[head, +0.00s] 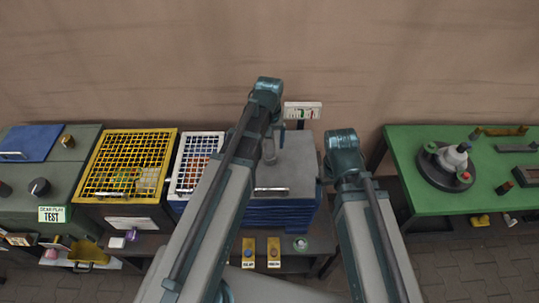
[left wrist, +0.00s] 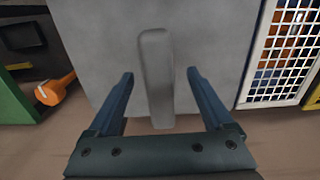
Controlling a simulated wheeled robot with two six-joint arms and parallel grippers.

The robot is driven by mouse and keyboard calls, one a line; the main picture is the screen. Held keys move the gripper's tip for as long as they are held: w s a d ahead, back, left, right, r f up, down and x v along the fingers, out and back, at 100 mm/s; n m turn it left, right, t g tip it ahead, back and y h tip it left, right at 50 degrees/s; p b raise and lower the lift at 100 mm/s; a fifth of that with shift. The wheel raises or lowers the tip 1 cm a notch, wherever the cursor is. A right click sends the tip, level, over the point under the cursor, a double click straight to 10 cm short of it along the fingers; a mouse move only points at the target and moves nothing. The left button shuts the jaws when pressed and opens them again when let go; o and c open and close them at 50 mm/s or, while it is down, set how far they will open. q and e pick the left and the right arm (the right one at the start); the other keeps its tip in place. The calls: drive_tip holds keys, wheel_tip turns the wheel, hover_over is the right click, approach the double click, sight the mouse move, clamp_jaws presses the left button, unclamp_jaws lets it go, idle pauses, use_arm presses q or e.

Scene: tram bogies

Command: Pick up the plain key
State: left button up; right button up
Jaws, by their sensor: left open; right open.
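I cannot make out a key for certain in either view. My left gripper (left wrist: 158,100) is open, with its two dark blue fingers apart. A plain grey upright bar (left wrist: 156,70) with a rounded end shows between the fingers in the left wrist view, against a grey surface; whether the fingers touch it I cannot tell. In the head view a small grey piece (head: 269,150) shows beside my left arm's end, over the grey-topped blue cabinet (head: 298,160). My right arm reaches in at the right of that cabinet; its gripper does not show.
A yellow grid (head: 128,148) and a white grid (head: 186,170) cover bins at the left. Two yellow plates with knobs (head: 248,252) (head: 273,252) sit on the low shelf, labels unreadable. A green table (head: 440,205) with a dark turntable (head: 447,170) stands at the right.

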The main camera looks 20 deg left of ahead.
use_arm(q)
drive_tip(key=shift+f+b, duration=0.3)
drive_tip(key=shift+f, duration=0.5)
drive_tip(key=shift+r, duration=0.1)
clamp_jaws()
